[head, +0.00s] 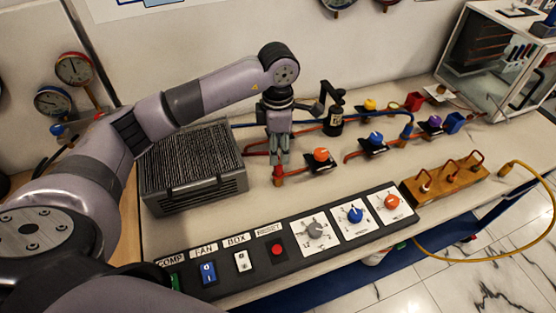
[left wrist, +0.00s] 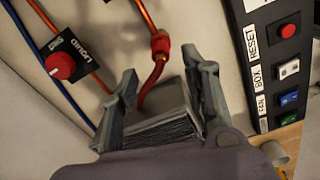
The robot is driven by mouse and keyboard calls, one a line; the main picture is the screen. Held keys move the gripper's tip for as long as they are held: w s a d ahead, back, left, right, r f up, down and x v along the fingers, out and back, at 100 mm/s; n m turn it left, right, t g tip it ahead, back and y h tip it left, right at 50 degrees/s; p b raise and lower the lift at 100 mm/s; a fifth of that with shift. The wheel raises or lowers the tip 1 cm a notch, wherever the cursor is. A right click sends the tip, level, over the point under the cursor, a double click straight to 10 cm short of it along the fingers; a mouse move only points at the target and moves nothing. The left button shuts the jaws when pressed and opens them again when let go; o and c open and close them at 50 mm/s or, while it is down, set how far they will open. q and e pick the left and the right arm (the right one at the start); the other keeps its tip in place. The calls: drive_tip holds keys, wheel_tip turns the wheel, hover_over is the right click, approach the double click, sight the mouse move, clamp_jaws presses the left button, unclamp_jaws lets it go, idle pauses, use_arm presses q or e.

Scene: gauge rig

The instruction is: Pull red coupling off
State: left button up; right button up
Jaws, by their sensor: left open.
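The red coupling (left wrist: 160,44) joins a copper pipe to a red hose (left wrist: 149,82) in the left wrist view. In the head view the coupling (head: 278,180) shows small and partly hidden just below my left gripper (head: 281,163). That gripper points down over the bench. In the left wrist view my left gripper (left wrist: 163,88) is open, its two fingers spread on either side of the red hose. The coupling sits just beyond the fingertips, and I see no finger closed on it. My right gripper is not in view.
A grey finned unit (head: 194,188) stands left of the gripper. The switch panel (head: 262,283) runs along the front. A wooden block (head: 440,192) stands right.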

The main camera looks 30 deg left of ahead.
sight(278, 166)
use_arm(q)
wheel_tip(278, 166, down, 7)
drive_tip(key=shift+f+p, duration=0.1)
drive_tip(key=shift+p, duration=0.55)
drive_tip(key=shift+c, duration=0.3)
clamp_jaws()
idle(0.3)
